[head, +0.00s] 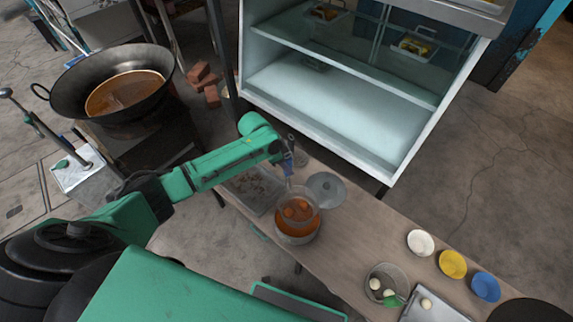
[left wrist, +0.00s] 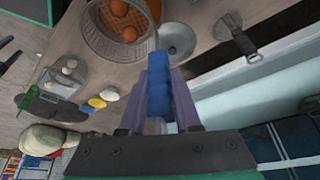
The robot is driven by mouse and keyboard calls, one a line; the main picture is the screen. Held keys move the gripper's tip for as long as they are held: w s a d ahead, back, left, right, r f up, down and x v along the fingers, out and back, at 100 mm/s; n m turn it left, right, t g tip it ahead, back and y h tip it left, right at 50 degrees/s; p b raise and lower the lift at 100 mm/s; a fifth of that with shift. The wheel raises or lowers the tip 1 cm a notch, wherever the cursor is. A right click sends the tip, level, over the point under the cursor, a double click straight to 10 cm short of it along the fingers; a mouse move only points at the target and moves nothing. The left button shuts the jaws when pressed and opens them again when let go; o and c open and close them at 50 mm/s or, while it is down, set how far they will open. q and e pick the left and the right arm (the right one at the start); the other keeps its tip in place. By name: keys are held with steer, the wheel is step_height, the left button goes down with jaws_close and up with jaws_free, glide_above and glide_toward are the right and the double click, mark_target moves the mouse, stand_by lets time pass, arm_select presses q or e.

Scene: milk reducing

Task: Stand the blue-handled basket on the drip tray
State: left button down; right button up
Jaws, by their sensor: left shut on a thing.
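The mesh basket (head: 300,196) holds orange-brown balls, and its blue handle (left wrist: 159,92) stands up between my fingers. My left gripper (head: 289,158) is shut on that handle; it also shows in the left wrist view (left wrist: 159,78). The basket is at the pot (head: 297,238) of orange liquid, with its rim above the pot's rim. I cannot tell whether its bottom is still in the liquid. A flat grey tray with brown specks (head: 250,187), which looks like the drip tray, lies left of the pot, partly behind my left arm.
A round grey lid (head: 328,190) lies close behind the pot. White (head: 420,242), yellow (head: 453,264) and blue (head: 486,286) bowls stand to the right. A glass bowl (head: 384,273) holds white balls. A display cabinet (head: 340,95) stands behind the table; a large wok (head: 160,62) is far left.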

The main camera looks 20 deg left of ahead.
mark_target(287, 160)
arm_select(q)
step_height(287, 160, up, 3)
steer(key=p, duration=0.2)
steer(key=shift+p, duration=0.35)
steer(key=shift+f, duration=0.15)
